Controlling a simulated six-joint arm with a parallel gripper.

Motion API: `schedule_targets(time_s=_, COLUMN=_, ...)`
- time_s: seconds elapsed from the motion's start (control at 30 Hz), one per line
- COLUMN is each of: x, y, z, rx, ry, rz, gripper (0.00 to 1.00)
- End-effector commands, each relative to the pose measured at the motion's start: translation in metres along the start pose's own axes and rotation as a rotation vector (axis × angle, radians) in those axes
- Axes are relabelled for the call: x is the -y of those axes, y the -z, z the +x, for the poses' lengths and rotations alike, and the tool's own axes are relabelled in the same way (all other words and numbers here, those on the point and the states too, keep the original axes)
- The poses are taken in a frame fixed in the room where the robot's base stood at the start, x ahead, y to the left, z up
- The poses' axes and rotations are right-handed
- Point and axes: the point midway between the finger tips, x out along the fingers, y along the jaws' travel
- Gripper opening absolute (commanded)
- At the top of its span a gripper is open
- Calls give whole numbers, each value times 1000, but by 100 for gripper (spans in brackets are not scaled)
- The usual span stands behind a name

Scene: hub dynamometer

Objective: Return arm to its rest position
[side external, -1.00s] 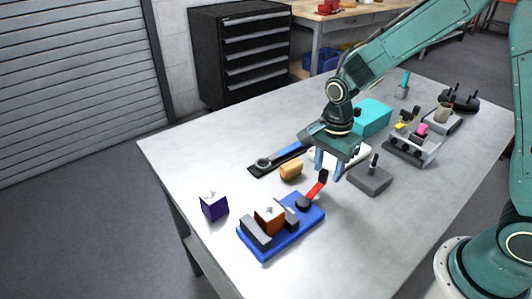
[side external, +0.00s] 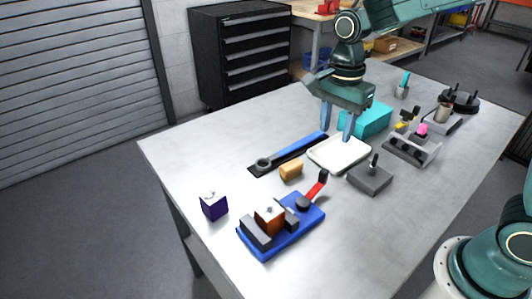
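My gripper (side external: 337,122) is in the upper middle of the side external view. Its two blue fingers point down and stand well apart, with nothing visible between them. It hangs over the far side of the white tray (side external: 350,156), in front of the teal box (side external: 368,119). The exact height of the fingertips above the table is hard to tell. The arm's upper links run out of the top of the picture.
On the table (side external: 190,150) are a blue fixture (side external: 262,250) holding an orange block (side external: 269,217), a purple cube (side external: 214,206), a yellow block (side external: 291,171), a blue-handled wrench (side external: 300,147), a grey block (side external: 370,177) and a grey holder (side external: 412,150). The left table area is bare.

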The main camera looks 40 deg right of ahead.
Motion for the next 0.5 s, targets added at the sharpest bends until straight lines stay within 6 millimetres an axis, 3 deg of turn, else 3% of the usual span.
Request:
schedule_targets(time_s=0.3, x=-1, y=0, z=-1, rx=0, ry=4, rz=-9, gripper=40)
schedule_targets(time_s=0.5, x=-12, y=3, z=-13, rx=-2, ry=33, rz=-90, gripper=40)
